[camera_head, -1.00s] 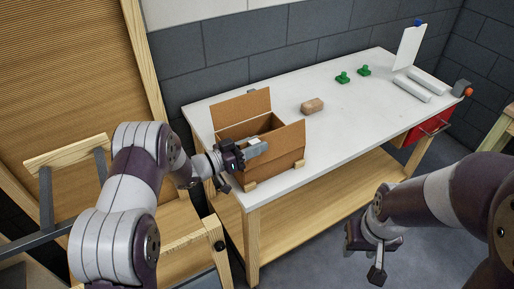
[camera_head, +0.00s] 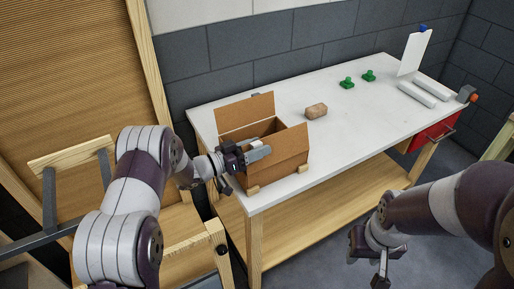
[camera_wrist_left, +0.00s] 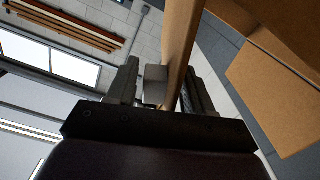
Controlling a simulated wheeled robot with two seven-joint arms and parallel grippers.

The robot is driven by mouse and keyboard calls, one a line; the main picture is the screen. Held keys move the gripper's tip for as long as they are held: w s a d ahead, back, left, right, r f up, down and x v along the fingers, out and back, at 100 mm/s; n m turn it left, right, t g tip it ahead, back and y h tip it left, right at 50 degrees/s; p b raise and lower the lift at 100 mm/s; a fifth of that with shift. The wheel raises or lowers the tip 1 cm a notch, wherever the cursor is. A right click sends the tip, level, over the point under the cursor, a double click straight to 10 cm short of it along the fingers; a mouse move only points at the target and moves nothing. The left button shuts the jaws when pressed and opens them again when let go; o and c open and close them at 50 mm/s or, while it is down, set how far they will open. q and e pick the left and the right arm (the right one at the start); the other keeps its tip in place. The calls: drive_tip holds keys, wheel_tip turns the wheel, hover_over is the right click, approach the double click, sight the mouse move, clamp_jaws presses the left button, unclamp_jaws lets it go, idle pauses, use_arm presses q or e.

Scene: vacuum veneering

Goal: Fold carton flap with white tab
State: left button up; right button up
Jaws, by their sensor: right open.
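The open brown carton (camera_head: 285,158) stands at the table's near left corner, with its back flap (camera_head: 247,112) upright and its front flap also raised. My left gripper (camera_head: 258,152) is at the carton's left side, by the white tab (camera_head: 256,144). In the left wrist view, the fingers (camera_wrist_left: 162,88) stand either side of a pale grey block, seemingly the tab (camera_wrist_left: 155,74), and a cardboard flap (camera_wrist_left: 181,40) seen edge-on. I cannot tell whether they press on them. My right gripper (camera_head: 372,258) is open and empty, low in front of the table.
Two green pieces (camera_head: 347,83) and white rolls (camera_head: 418,94) lie further back. Small wooden blocks (camera_head: 253,190) sit at the carton's base. A wooden frame (camera_head: 70,158) stands left.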

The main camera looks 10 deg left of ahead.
use_arm(q)
drive_tip(key=shift+w+f, duration=0.1)
drive_tip(key=shift+w, duration=0.15)
drive_tip(key=shift+s+r, duration=0.1)
drive_tip(key=shift+r, duration=0.2)
drive_tip(key=r, duration=0.2)
drive_tip(key=r+b, duration=0.1)
drive_tip(key=r, duration=0.1)
drive_tip(key=shift+d, duration=0.35)
drive_tip(key=s+d+r+b, duration=0.1)
drive_tip(key=s+d+r, duration=0.3)
drive_tip(key=d, duration=0.6)
wheel_tip(320, 180, up, 2)
drive_tip(key=shift+s+r, duration=0.2)
